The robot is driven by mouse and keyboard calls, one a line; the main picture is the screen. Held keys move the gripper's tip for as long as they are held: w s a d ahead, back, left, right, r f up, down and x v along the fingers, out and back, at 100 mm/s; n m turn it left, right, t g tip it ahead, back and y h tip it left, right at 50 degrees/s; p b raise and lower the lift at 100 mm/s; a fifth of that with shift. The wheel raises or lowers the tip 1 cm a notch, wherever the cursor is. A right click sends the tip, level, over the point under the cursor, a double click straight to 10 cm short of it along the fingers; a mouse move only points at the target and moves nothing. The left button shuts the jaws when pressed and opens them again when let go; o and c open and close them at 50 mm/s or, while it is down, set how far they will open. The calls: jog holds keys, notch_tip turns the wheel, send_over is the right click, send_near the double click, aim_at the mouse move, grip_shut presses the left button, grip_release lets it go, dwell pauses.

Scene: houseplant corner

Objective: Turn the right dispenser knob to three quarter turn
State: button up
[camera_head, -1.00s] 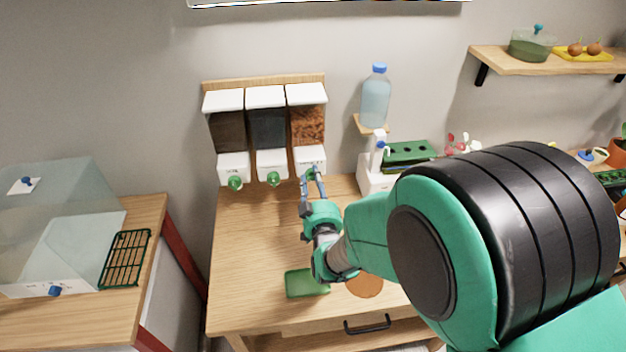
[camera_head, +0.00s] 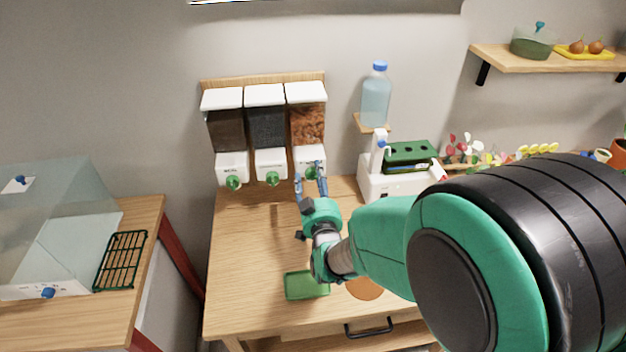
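Three dispensers hang on a wooden wall board. The right dispenser (camera_head: 306,122) holds reddish-brown, bark-like material. Its green knob (camera_head: 311,173) shows between my fingers, on the white lower housing. My gripper (camera_head: 310,176) is in front of this housing, with its two blue-grey fingers spread to the left and right of the knob. A gap shows between the fingers and the knob, so it looks open. The knob's angle is partly hidden and too small to read. The middle knob (camera_head: 272,178) and the left knob (camera_head: 234,183) are green and clear of my gripper.
Below is a wooden table (camera_head: 245,245) with a green tray (camera_head: 306,285) and a brown round mat (camera_head: 364,288). A water bottle (camera_head: 375,100) stands on a stand to the right, beside a white device (camera_head: 385,180). A glass case (camera_head: 60,225) is at left.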

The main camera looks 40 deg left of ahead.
jog(key=shift+d+f, duration=0.15)
jog(key=shift+s+d, duration=0.35)
jog(key=shift+s, duration=0.05)
jog(key=v, duration=1)
jog(key=shift+s+d, duration=0.25)
jog(key=shift+s+d+f+m+t+h+p, duration=0.15)
jog(key=shift+s+m+p, duration=0.25)
jog(key=shift+m+p, duration=0.95)
jog(key=shift+s+a+m+t+h+p, duration=0.1)
jog(key=shift+s+m+t+h+p, duration=0.25)
jog(key=shift+m+p, duration=1.05)
jog(key=shift+s+d+f+m+h+p, duration=0.1)
jog(key=shift+s+m+p, duration=0.3)
jog(key=shift+m+p, duration=0.95)
jog(key=shift+m+b, duration=0.4)
jog(key=shift+b, duration=0.1)
jog(key=b+x, duration=0.1)
jog(key=x, duration=1.3)
